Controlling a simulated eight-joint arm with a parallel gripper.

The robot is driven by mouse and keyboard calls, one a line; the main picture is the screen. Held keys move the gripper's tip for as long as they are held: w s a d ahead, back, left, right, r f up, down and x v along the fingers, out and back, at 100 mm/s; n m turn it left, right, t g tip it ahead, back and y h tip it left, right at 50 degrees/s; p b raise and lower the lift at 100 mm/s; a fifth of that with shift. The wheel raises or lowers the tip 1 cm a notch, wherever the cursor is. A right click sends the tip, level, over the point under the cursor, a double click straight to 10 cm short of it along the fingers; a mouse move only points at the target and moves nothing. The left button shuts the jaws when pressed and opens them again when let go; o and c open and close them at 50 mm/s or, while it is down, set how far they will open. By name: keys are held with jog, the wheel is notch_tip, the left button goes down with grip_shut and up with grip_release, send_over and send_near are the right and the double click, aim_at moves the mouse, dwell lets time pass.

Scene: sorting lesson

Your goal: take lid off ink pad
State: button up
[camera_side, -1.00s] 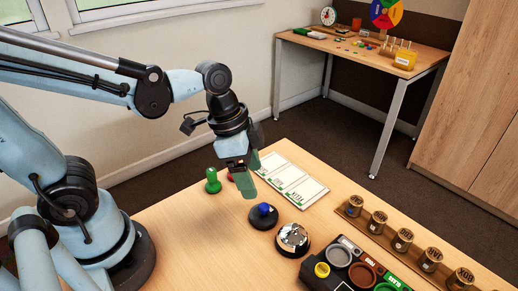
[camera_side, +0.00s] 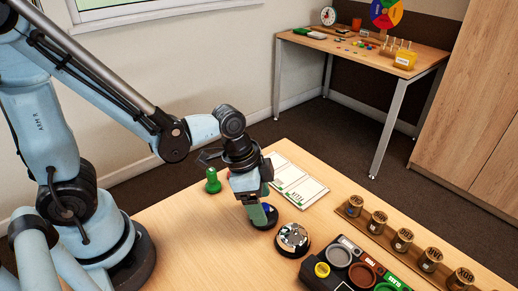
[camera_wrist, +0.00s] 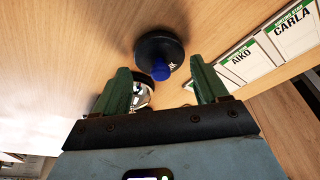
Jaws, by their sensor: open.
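The ink pad (camera_side: 265,224) is a round black disc on the table, with its lid's blue knob (camera_side: 267,208) on top. In the wrist view the black lid (camera_wrist: 158,47) and blue knob (camera_wrist: 160,72) show just beyond the fingertips, roughly centred between them. My gripper (camera_side: 262,214) is low over the ink pad with its green fingers open and apart; it also shows in the wrist view (camera_wrist: 160,82). One finger hides part of the pad in the side view. I cannot tell whether a finger touches the lid.
A chrome bell (camera_side: 293,236) stands close beside the pad. A black tray (camera_side: 327,255) with coloured pots lies nearer the camera. A green-handled stamp (camera_side: 212,183) stands behind. White name cards (camera_side: 303,193) lie at the back, and several cylinders (camera_side: 403,240) stand on a strip at right.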

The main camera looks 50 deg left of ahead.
jog(key=shift+w+d+f, duration=0.1)
jog(key=shift+d+f, duration=0.05)
jog(key=shift+f, duration=0.5)
jog(key=shift+c, duration=0.2)
jog(key=c, duration=1.1)
